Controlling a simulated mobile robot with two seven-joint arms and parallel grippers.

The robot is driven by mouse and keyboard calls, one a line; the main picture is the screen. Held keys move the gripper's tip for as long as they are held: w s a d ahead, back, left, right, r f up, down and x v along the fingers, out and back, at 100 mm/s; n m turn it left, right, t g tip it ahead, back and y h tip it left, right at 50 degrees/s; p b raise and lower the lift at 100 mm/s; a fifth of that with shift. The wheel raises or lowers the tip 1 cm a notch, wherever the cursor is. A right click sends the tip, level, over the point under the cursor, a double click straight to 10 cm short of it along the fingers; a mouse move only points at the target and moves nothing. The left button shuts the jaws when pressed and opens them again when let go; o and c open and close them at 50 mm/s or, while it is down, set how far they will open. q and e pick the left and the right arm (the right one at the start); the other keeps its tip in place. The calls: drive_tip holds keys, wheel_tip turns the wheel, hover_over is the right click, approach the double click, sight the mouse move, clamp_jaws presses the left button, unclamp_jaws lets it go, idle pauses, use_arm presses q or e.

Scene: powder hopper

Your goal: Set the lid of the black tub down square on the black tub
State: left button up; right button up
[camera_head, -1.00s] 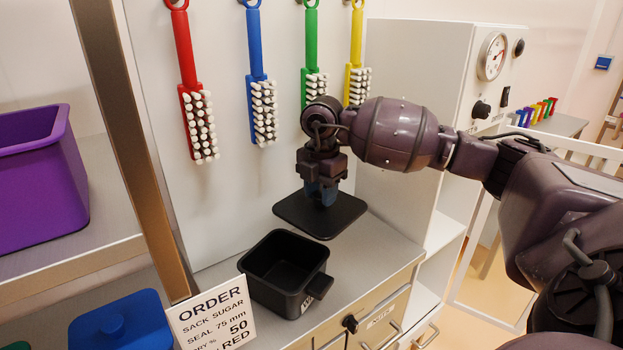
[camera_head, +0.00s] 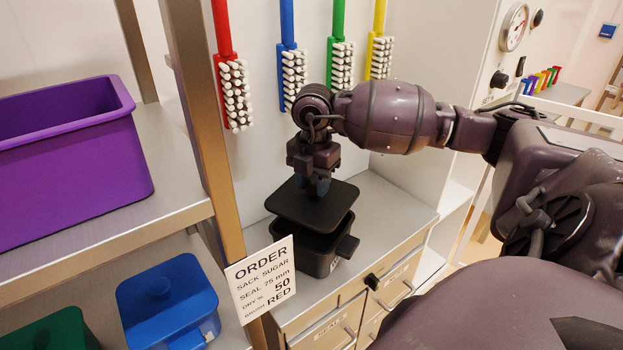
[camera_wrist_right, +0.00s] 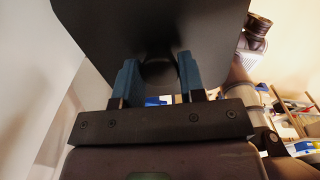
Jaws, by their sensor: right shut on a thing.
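The black tub (camera_head: 318,255) stands open-topped on the grey counter, with its handle at the right. Its black lid (camera_head: 290,206) is held flat just above it, covering most of its opening in the head view. I cannot tell whether lid and tub touch. My right gripper (camera_head: 318,188) is shut on the lid's knob, pointing down. In the right wrist view the blue fingers (camera_wrist_right: 158,78) close on the dark round knob (camera_wrist_right: 158,72) and the lid's dark plate fills the top. My left gripper is not in view.
An order card (camera_head: 262,280) stands in front of the tub at the left. Red, blue, green and yellow brushes hang behind. A purple bin (camera_head: 75,170) and a blue lidded tub (camera_head: 168,305) sit on shelves at the left. Counter space (camera_head: 385,208) is free at the right.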

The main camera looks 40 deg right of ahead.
sight(313, 205)
drive_tip(key=shift+f+b, duration=1.7)
drive_tip(key=shift+f, duration=1.45)
drive_tip(key=o, duration=1)
drive_tip(key=shift+r, duration=0.1)
wheel_tip(313, 205, up, 11)
drive_tip(key=shift+f, duration=0.15)
